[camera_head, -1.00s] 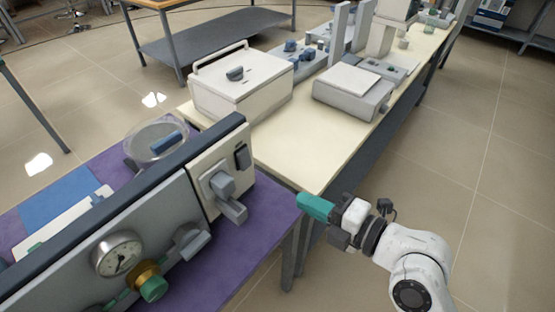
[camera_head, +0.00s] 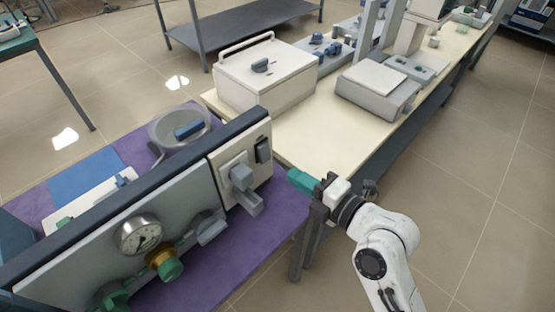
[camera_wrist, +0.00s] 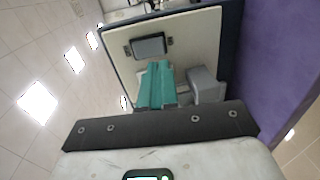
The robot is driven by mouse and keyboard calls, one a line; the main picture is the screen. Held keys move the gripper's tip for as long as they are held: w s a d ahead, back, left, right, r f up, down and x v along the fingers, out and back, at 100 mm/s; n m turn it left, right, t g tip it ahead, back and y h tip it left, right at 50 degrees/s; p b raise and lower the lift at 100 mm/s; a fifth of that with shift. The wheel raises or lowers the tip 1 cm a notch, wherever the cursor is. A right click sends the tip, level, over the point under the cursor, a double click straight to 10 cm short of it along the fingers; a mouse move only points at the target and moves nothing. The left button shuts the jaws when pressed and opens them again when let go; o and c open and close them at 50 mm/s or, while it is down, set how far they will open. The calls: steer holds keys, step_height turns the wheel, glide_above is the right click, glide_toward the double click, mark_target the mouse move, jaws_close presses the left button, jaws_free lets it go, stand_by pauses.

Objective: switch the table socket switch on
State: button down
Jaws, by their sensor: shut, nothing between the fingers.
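The table socket switch (camera_head: 263,149) is a dark rocker on a cream panel at the right end of the grey unit. In the wrist view the switch (camera_wrist: 149,46) lies just beyond my fingertips; I cannot tell which way the rocker is set. Below it, a grey plug (camera_head: 241,175) sits in the socket; it also shows in the wrist view (camera_wrist: 206,85), right of my fingers. My gripper (camera_head: 301,181) has teal fingers, shut and empty, right of the panel and pointing towards it. The fingers also show in the wrist view (camera_wrist: 157,83), with no visible contact with the switch.
The grey unit carries a pressure gauge (camera_head: 139,235) and a brass-and-green knob (camera_head: 165,264). It stands on a purple bench top (camera_head: 282,225). A cream bench (camera_head: 325,135) behind bears a white box (camera_head: 264,82) and a grey device (camera_head: 377,91). Floor is free at right.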

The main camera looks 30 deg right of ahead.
mark_target(268, 160)
steer(key=p+x, duration=0.1)
steer(key=x, duration=0.5)
steer(key=shift+w+a+p, duration=0.15)
steer(key=shift+w+p, duration=0.05)
steer(key=shift+p, duration=0.2)
steer(key=shift+f, duration=0.1)
steer(key=shift+w+b, duration=0.25)
steer(key=shift+b, duration=0.75)
steer(key=shift+f, duration=0.1)
